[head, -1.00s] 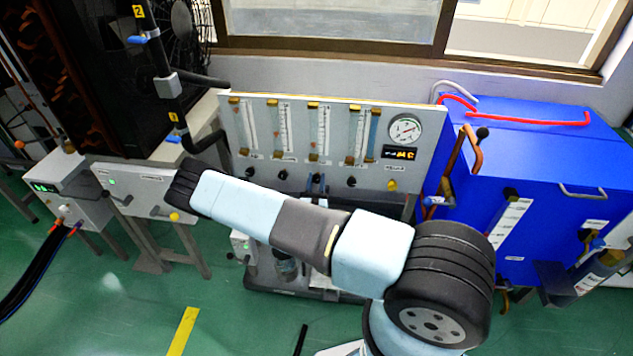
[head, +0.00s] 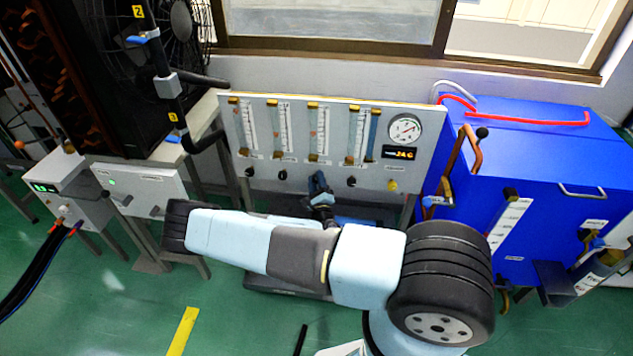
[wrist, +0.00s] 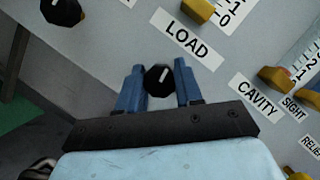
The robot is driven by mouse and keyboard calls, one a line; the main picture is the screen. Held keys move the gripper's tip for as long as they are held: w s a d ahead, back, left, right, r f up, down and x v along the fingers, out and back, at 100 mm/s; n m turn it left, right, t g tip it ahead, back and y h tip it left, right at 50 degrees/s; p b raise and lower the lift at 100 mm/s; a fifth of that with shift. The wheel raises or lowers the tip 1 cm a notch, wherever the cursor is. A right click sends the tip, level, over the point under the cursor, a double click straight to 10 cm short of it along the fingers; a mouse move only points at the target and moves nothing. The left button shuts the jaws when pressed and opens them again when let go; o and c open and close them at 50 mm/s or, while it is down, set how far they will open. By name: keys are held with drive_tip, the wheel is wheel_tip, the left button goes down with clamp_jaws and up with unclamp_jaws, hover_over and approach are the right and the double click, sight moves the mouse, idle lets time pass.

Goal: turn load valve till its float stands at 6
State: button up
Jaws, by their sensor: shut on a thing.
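The load valve (wrist: 158,80) is a black knob with a white pointer line, below the LOAD label (wrist: 186,38) in the wrist view. My gripper (wrist: 160,86) has its blue fingers on both sides of this knob and is shut on it. In the head view my gripper (head: 318,186) is at the third knob position of the grey panel (head: 300,183) and hides the knob. The load flow tube (head: 318,130) stands above it. Its float is too small to read against the scale, and in the wrist view only the scale's bottom end (wrist: 222,14) shows.
Neighbouring black knobs (wrist: 62,10) (head: 351,181) sit on either side. A CAVITY label (wrist: 254,96) is to the right in the wrist view. The panel also bears a round gauge (head: 405,129) and a lit display (head: 399,153). A blue cabinet (head: 540,150) stands to the right.

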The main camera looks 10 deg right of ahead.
drive_tip(key=shift+a+n, duration=0.15)
drive_tip(key=shift+n, duration=0.25)
drive_tip(key=o, duration=1)
drive_tip(key=shift+o, duration=0.2)
drive_tip(key=d+v, duration=0.1)
drive_tip(key=v, duration=1.2)
drive_tip(key=shift+s+a, duration=0.4)
